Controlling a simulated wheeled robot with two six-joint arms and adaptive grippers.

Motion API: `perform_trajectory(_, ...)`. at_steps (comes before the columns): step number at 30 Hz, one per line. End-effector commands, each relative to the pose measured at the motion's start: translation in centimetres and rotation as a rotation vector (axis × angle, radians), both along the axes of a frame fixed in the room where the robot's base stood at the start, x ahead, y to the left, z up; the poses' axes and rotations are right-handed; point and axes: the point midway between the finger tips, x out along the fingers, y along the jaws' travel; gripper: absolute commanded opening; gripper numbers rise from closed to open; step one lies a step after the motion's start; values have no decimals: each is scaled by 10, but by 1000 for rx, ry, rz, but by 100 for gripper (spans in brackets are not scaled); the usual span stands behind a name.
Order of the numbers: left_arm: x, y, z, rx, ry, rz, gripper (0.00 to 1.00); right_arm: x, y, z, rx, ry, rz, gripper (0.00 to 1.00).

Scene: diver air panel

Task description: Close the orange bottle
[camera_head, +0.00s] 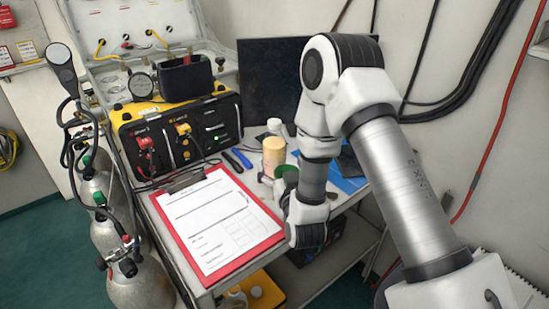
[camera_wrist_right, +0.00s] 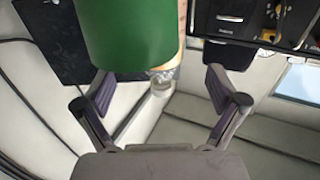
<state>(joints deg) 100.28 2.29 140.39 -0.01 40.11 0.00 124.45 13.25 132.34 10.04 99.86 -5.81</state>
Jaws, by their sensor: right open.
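A pale orange bottle (camera_head: 273,152) stands on the bench in the head view, beside a small white bottle (camera_head: 274,126). Whether it has a lid on cannot be made out. A green cylindrical thing (camera_head: 287,171) is just in front of it, partly hidden by my right arm. In the right wrist view the green thing (camera_wrist_right: 130,35) looms large at the top, and a strip of the orange bottle (camera_wrist_right: 182,28) shows behind it. My right gripper (camera_wrist_right: 160,92) is open, its fingers spread wide with nothing between the pads. My left gripper is in no view.
A red clipboard (camera_head: 178,232) with paper lies at the front left of the bench. A black and yellow control box (camera_head: 175,130) stands behind it. Blue and black pens (camera_head: 241,158) lie near the bottle. Gas cylinders (camera_head: 140,285) stand at the left. A dark screen (camera_head: 268,75) is behind.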

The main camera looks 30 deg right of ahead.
Motion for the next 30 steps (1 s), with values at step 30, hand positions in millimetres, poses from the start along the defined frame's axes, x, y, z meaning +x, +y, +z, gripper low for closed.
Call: perform_trajectory(30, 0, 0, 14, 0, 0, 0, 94, 57, -22, 0, 0, 2, 1, 95)
